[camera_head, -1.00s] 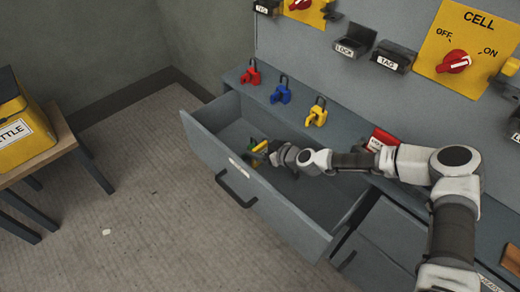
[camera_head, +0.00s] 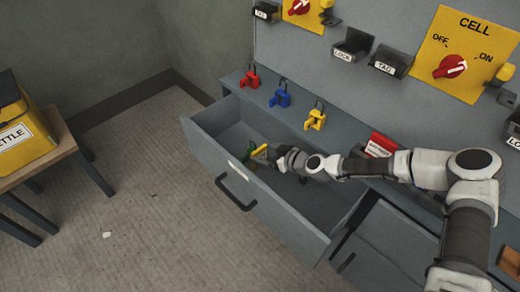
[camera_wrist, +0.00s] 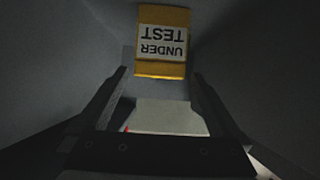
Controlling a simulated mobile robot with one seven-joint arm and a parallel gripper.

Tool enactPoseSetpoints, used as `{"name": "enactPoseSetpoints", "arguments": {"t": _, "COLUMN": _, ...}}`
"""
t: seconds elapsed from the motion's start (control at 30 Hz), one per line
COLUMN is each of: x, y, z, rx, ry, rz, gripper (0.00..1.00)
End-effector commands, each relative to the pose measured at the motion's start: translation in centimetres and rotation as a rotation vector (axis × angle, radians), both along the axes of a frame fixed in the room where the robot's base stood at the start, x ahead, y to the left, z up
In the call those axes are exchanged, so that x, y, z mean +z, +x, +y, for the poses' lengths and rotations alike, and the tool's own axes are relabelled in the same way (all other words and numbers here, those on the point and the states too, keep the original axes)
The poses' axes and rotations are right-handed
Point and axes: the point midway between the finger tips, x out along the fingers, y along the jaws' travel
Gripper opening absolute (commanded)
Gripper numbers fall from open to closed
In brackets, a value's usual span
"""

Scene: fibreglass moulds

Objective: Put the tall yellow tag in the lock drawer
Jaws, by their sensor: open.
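The lock drawer (camera_head: 222,175) is pulled open. The yellow tag (camera_head: 260,150) is inside it, near its left end. The tag's UNDER TEST face shows upside down in the wrist view (camera_wrist: 162,67). My gripper (camera_head: 277,157) reaches into the drawer just right of the tag. In the wrist view my gripper (camera_wrist: 160,78) is open, with its fingers apart and the tag just beyond the fingertips. I cannot tell whether the tag touches the drawer floor.
Red (camera_head: 250,76), blue (camera_head: 281,95) and yellow (camera_head: 315,118) padlocks stand on the ledge behind the drawer. LOCK (camera_head: 350,46) and TAG (camera_head: 390,63) holders are on the panel. The drawer's right part looks clear.

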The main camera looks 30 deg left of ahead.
Motion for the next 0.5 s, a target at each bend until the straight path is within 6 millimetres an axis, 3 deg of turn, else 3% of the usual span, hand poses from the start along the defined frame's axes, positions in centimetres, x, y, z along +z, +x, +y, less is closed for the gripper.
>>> {"name": "enactPoseSetpoints", "arguments": {"t": 0.2, "x": 2.6, "y": -1.1, "z": -4.3, "rx": -0.003, "ry": -0.001, "rz": 0.0, "gripper": 1.0}}
{"name": "enactPoseSetpoints", "arguments": {"t": 0.5, "x": 4.0, "y": -2.0, "z": -7.0, "rx": -0.002, "ry": 0.0, "rz": 0.0, "gripper": 1.0}}
